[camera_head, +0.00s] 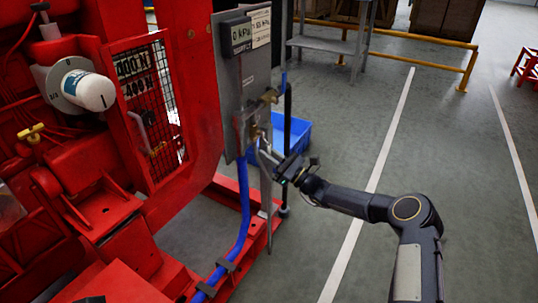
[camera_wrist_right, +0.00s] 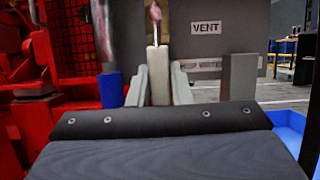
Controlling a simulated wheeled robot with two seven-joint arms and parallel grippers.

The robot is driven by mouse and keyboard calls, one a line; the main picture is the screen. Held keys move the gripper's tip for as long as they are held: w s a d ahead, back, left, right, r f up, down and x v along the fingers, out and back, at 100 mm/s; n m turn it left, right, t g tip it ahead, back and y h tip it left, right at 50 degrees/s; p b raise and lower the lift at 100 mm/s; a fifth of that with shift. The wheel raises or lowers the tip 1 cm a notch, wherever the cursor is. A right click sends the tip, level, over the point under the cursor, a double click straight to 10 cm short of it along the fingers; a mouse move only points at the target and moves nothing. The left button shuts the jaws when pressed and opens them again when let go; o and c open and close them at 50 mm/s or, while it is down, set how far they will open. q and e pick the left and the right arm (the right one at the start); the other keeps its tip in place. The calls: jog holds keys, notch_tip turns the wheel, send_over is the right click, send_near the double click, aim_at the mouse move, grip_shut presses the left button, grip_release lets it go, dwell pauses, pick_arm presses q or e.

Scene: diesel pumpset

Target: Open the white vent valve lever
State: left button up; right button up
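The white vent valve lever (camera_wrist_right: 157,75) stands upright in the middle of the right wrist view, below a small reddish part and left of the "VENT" label (camera_wrist_right: 206,28). In the head view my right gripper (camera_head: 283,168) is at the valve area on the lower edge of the grey panel (camera_head: 251,80). The lever is small there and partly hidden by the gripper. The display above reads 0 kPa. My left gripper is not in view.
A blue hose (camera_head: 244,205) runs down left of the gripper. A blue bin (camera_head: 297,138) stands on the floor behind it. The red pumpset frame (camera_head: 206,85) fills the left side. Open floor lies to the right, with yellow rails (camera_head: 425,62) farther back.

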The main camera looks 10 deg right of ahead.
jog(key=o, duration=0.4)
jog(key=shift+o, duration=0.2)
jog(key=p+v, duration=0.2)
jog(key=v, duration=0.5)
jog(key=shift+s+d+f, duration=0.15)
jog(key=shift+s+d, duration=0.05)
jog(key=shift+d, duration=0.15)
